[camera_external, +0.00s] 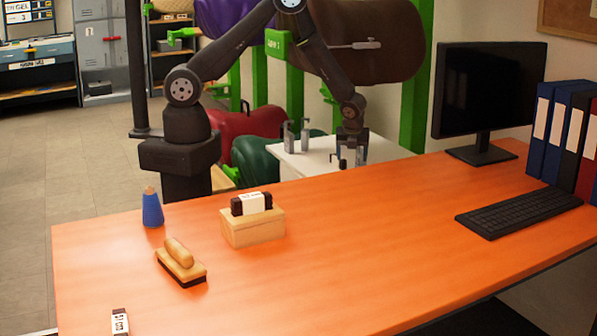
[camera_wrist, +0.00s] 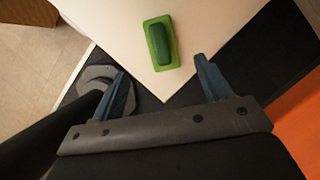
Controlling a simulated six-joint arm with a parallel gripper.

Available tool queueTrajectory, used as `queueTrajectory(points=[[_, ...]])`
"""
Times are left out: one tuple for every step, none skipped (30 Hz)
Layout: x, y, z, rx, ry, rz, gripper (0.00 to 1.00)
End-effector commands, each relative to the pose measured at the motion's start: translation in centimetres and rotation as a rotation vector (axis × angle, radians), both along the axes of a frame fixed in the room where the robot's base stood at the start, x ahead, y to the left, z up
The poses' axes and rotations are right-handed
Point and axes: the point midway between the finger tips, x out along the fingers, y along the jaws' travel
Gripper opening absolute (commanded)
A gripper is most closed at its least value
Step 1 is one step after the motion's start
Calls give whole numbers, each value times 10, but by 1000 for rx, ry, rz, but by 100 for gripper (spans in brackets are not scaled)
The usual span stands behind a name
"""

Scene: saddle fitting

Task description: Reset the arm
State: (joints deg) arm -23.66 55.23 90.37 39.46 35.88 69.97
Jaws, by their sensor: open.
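My gripper (camera_external: 350,160) hangs over the white side table (camera_external: 312,158) just behind the orange desk. In the wrist view my gripper (camera_wrist: 165,85) has its two blue-grey fingers spread wide apart, with nothing between the tips. A green block-like thing with a darker green top (camera_wrist: 161,43) lies on the white surface, beyond the fingertips and apart from them. My arm rises from its base behind the desk and bends down to the right.
On the orange desk (camera_external: 350,245) are a wooden box with a dark block (camera_external: 252,226), a brush (camera_external: 180,262), a blue bottle (camera_external: 152,209), a small labelled block (camera_external: 120,322), a keyboard (camera_external: 518,212), a monitor (camera_external: 490,90) and binders (camera_external: 565,130). Saddles on green racks stand behind. The desk's middle is clear.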

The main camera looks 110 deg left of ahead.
Motion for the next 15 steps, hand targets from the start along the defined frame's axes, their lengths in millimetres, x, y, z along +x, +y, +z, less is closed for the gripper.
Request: queueTrajectory(points=[[0,1,-2,0,1,0,71],[-1,1,-4,0,1,0,71],[-1,3,-6,0,2,1,71],[-1,4,-9,0,2,1,71],[-2,5,-12,-1,3,1,71],[-2,7,-17,-1,4,2,71],[-3,8,-22,-1,5,1,71],[-3,10,-26,-2,4,1,71],[-3,13,-32,-2,4,1,71],[-4,15,-38,-2,4,1,71],[-4,17,-42,-1,4,2,71],[-5,20,-49,-2,4,3,71],[-5,22,-54,-2,4,3,71],[-5,24,-58,-2,3,2,71],[-6,26,-65,-2,3,2,71]])
